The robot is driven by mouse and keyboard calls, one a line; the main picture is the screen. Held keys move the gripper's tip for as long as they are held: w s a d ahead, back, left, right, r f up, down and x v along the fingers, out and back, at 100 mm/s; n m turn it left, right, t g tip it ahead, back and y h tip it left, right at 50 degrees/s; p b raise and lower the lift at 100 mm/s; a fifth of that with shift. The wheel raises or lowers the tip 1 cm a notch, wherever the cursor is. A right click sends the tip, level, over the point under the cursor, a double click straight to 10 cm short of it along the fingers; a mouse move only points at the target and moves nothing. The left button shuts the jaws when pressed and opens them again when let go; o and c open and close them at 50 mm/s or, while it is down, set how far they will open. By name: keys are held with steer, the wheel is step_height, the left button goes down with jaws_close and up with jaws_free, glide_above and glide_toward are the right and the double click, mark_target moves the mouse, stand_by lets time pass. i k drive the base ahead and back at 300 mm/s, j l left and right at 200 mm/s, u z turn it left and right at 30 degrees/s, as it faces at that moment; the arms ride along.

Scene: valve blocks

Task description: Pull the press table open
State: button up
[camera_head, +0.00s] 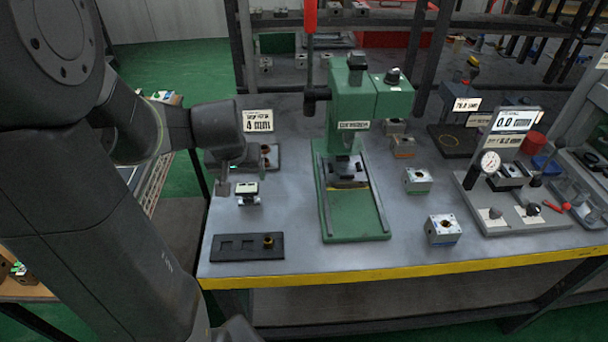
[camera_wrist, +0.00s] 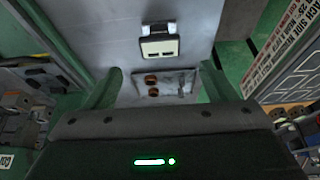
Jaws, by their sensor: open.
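The green press (camera_head: 372,100) stands near the middle of the bench, with a red-topped lever at its left. Its table (camera_head: 347,183), a grey plate, sits under the ram at the rear of the green railed base (camera_head: 355,218). The front part of the base is bare. My gripper (camera_head: 224,183) is open and points down over the bench, left of the press and apart from it. In the wrist view my open gripper (camera_wrist: 161,92) shows over the bench. The press is not clearly recognisable there.
A dark slotted tray (camera_head: 225,252) lies at the front left. Metal valve blocks (camera_head: 442,230) (camera_head: 417,181) stand right of the press. A gauge stand (camera_head: 490,165) is farther right.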

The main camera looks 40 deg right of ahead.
mark_target(346, 172)
steer(key=l+z, duration=0.75)
steer(key=z, duration=0.15)
steer(key=k, duration=0.05)
